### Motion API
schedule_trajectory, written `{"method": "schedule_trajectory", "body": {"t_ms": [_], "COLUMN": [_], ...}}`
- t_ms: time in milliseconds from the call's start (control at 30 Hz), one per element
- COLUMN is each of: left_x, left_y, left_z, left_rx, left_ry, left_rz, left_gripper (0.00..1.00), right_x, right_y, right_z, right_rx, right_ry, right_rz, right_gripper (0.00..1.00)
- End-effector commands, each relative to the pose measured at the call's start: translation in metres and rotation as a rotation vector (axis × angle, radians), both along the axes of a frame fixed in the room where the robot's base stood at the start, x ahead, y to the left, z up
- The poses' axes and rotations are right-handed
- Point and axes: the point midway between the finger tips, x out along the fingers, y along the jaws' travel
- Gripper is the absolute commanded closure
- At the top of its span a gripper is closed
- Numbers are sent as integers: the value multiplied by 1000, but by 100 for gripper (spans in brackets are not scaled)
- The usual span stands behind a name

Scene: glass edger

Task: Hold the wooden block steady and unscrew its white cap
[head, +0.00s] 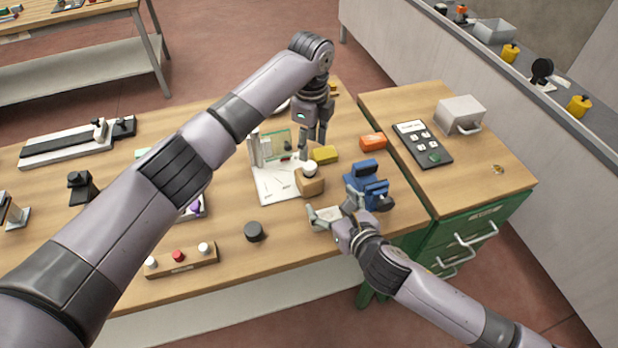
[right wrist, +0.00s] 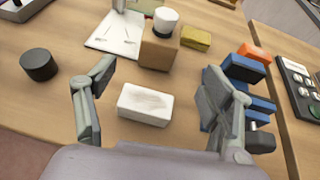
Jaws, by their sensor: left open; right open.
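The wooden block (head: 311,187) stands upright on the table at the front edge of a white sheet, with its white cap (head: 309,169) on top. Both also show in the right wrist view, the block (right wrist: 159,52) below the cap (right wrist: 165,20). My left gripper (head: 311,150) is open and points down just beyond the block; it appears apart from it, though its exact gap is unclear. My right gripper (head: 336,208) is open on the near side of the block. In the right wrist view its fingers (right wrist: 158,82) are spread, with a white slab between and below them.
The white slab (right wrist: 144,104) lies on the table before the block. A blue vise-like device (head: 368,187) stands close to the right. A yellow block (head: 325,154), an orange block (head: 373,142) and an upright glass panel (head: 277,144) are nearby. A dark cylinder (head: 254,231) stands left.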

Motion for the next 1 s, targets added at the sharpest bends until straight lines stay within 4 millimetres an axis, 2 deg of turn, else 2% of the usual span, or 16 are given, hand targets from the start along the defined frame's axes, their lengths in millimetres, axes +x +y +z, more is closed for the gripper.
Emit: {"method": "schedule_trajectory", "body": {"t_ms": [200,600,800,1000], "left_x": [0,0,0,0], "left_y": [1,0,0,0], "left_z": [-1,0,0,0], "left_rx": [0,0,0,0], "left_ry": [0,0,0,0], "left_rz": [2,2,3,3], "left_gripper": [53,53,53,53], "right_x": [39,97,112,116], "right_y": [17,42,49,51], "right_z": [-16,-42,-49,-51], "right_rx": [4,4,3,3], "right_ry": [-1,2,0,1], "right_rz": [-3,-3,-2,-2], "right_gripper": [25,25,25,25]}}
